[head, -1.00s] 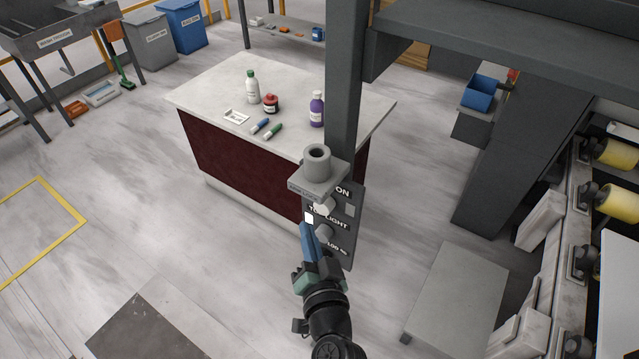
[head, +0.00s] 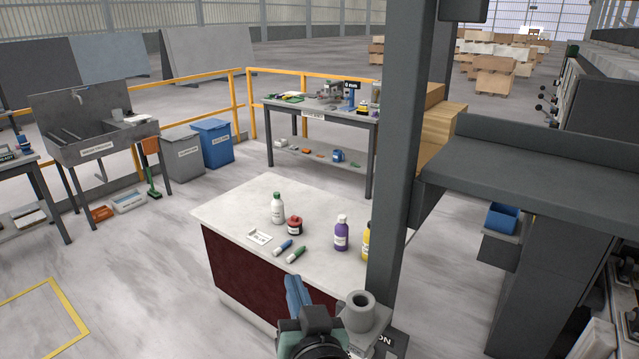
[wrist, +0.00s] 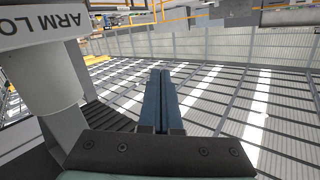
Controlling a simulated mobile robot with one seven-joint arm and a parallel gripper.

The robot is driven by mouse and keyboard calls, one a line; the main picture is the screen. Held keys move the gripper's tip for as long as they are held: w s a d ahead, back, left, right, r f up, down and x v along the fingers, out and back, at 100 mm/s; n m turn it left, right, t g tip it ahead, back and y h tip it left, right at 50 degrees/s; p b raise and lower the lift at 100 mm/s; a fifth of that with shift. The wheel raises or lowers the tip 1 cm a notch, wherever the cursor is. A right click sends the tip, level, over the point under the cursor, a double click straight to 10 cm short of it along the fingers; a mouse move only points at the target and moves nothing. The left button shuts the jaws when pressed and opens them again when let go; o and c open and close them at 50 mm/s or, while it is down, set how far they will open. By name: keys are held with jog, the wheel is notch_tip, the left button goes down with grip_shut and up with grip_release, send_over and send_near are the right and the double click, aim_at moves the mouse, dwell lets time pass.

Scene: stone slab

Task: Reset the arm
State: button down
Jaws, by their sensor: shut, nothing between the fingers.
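My gripper (head: 297,292) is at the bottom middle of the head view, left of a grey post. Its blue fingers are together with nothing between them; they also show shut in the wrist view (wrist: 158,98). Close to its right is a grey bracket with a round cup (head: 361,311), fixed to the post. In the wrist view a label reading "ARM LO..." (wrist: 40,28) shows at the left, close to my gripper. I cannot tell whether they touch. Part of a panel with the letters "ON" shows below the cup.
A stone-topped counter (head: 215,212) holds a white bottle (head: 278,209), a red jar (head: 295,226), a purple bottle (head: 341,233), a yellow bottle (head: 366,241) and two markers. The grey post (head: 402,130) and a dark shelf (head: 540,170) stand on the right. Open floor lies left.

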jog(key=s+d+r+t+h+b, duration=0.1)
jog(key=s+r+t+h+b, duration=0.15)
jog(key=r, duration=0.95)
jog(key=s+d+r+t+h+b, duration=0.15)
jog(key=s+r+t, duration=0.25)
jog(key=r, duration=0.8)
jog(key=s+r+t+b, duration=0.2)
jog(key=s+r+t, duration=0.2)
jog(key=s+r, duration=0.4)
jog(key=shift+s+d+r+t, duration=0.15)
jog(key=shift+s+r+t, duration=0.2)
jog(key=shift+r, duration=0.15)
jog(key=shift+f, duration=0.1)
